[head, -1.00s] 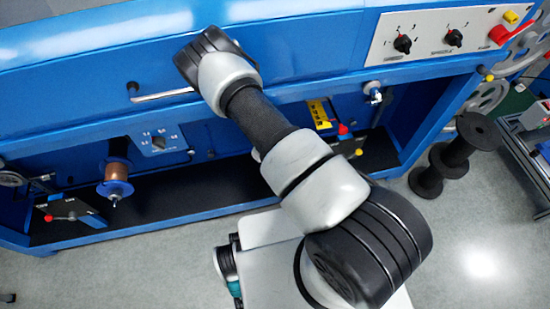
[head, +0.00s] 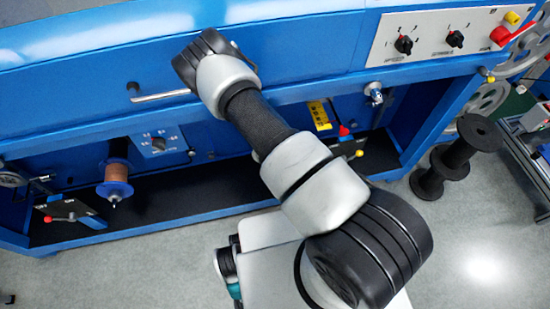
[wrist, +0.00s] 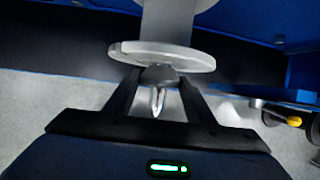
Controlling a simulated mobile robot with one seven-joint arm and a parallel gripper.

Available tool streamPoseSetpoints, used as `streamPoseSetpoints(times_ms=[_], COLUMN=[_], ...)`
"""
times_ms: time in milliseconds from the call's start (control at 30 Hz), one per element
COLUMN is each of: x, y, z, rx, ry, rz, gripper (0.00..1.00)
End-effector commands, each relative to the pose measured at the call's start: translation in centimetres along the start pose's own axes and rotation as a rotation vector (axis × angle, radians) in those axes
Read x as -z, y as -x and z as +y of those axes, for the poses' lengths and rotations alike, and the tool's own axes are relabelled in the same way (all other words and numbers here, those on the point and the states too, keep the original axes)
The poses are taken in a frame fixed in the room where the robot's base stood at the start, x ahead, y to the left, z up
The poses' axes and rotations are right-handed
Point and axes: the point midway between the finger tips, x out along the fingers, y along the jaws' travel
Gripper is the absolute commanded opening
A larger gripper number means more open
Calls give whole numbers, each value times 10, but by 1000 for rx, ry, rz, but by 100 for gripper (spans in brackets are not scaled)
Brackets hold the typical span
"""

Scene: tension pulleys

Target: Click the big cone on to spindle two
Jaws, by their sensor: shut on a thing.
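In the wrist view my gripper (wrist: 158,82) has its two dark fingers closed on either side of a small dark grey rounded piece, which looks like the big cone (wrist: 158,74). A pointed metal tip (wrist: 158,100), apparently the spindle's end, sticks out of the cone towards the camera. The cone sits right against the pale grey round flange (wrist: 165,55) of a spool-like part. I cannot tell whether it is fully seated. In the head view my arm hides the gripper, the cone and that flange.
The blue machine has a copper-wound spool (head: 117,180) at left and a bare metal spindle (head: 374,94) at right. A yellow-knobbed lever (head: 358,154) juts out low near my arm. Black spools (head: 452,160) stand on the floor at right. Open floor lies in front.

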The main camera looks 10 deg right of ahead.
Motion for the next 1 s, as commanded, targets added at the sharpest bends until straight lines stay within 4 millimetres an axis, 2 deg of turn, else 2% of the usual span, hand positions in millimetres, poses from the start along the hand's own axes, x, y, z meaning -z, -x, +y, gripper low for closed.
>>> streamPoseSetpoints(times_ms=[867, 900, 1000], x=[-13, -13, -13], y=[-3, -3, -3], z=[0, 0, 0], rx=[-2, -2, -2], ry=[-2, -2, -2], rz=[-11, -12, -11], gripper=[20, 51, 68])
